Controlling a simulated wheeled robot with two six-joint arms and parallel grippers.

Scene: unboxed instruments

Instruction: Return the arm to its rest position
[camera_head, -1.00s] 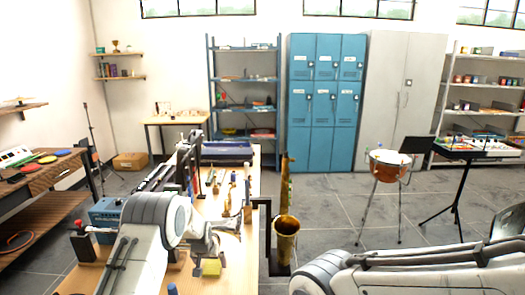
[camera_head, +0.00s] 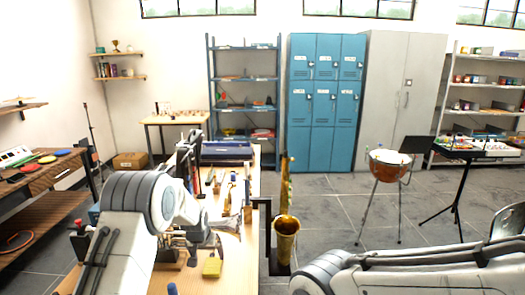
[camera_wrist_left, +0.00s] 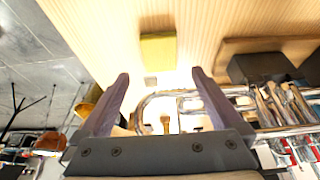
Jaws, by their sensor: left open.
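My left arm comes in from the left over the wooden workbench (camera_head: 233,262). Its gripper (camera_head: 208,243) hangs above the bench, with a yellow block (camera_head: 212,268) just below and beside it in the picture. In the left wrist view, the two dark fingers (camera_wrist_left: 160,74) stand wide apart with nothing gripped between them. The yellow block (camera_wrist_left: 158,50) lies on the bench beyond the fingertips. Silver instrument tubing (camera_wrist_left: 180,105) shows behind and between the fingers; whether it touches them I cannot tell. My right arm crosses the lower right; its gripper is out of view.
A brass horn (camera_head: 286,232) stands upright on a dark stand at the bench's right side. Small brass parts and a dark blue case (camera_head: 226,151) lie farther back on the bench.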

